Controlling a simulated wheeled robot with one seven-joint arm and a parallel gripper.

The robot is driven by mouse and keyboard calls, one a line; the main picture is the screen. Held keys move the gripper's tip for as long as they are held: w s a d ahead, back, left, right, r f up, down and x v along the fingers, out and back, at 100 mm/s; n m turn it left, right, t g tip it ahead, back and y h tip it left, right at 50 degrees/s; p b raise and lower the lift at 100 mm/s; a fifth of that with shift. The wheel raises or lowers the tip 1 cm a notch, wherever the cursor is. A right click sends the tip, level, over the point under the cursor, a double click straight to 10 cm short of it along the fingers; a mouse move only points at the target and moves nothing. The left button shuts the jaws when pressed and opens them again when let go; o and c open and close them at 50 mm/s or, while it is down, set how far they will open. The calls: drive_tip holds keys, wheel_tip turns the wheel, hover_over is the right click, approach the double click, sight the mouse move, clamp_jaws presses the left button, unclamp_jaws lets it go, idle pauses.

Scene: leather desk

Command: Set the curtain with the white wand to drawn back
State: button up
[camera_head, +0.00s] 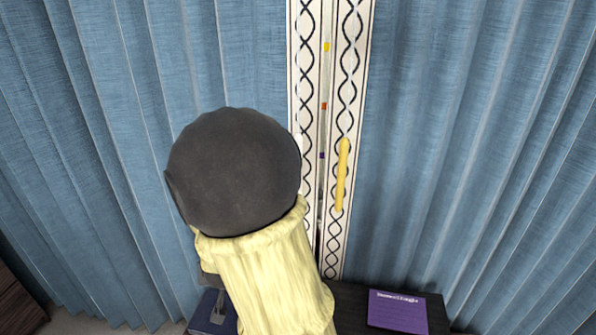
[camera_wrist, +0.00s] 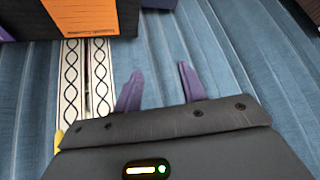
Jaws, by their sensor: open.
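The left blue curtain (camera_head: 120,130) hangs in folds and spreads out to its patterned white border (camera_head: 303,50). A small white piece (camera_head: 299,145) shows on that border beside my arm and may be the white wand; the rest is hidden. The right blue curtain (camera_head: 460,120) also hangs spread, with a yellow wand (camera_head: 342,175) on its border. In the wrist view my gripper (camera_wrist: 158,82) is open, its two purple fingers apart over blue curtain cloth (camera_wrist: 225,60), beside the borders. No wand shows between them. In the head view my arm hides the gripper.
A dark desk (camera_head: 345,297) with a purple booklet (camera_head: 397,311) stands below the curtains. A narrow gap (camera_head: 325,120) separates the two borders.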

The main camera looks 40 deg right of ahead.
drive_tip(key=w+d+r+m+t+h, duration=0.2)
drive_tip(key=w+d+r+m+h, duration=0.15)
drive_tip(key=d+h, duration=0.35)
drive_tip(key=s+d+r+m+h+p, duration=0.1)
drive_tip(key=s+d+r+m+h, duration=0.1)
drive_tip(key=d+r+h, duration=0.4)
drive_tip(key=shift+d+r+m+h, duration=0.45)
drive_tip(key=shift+r+m, duration=0.2)
drive_tip(key=shift+r, duration=0.25)
drive_tip(key=p+x, duration=0.4)
drive_tip(key=x, duration=1.3)
drive_tip(key=shift+w, duration=0.15)
drive_tip(key=shift+d, duration=0.1)
drive_tip(key=shift+c, duration=0.4)
clamp_jaws()
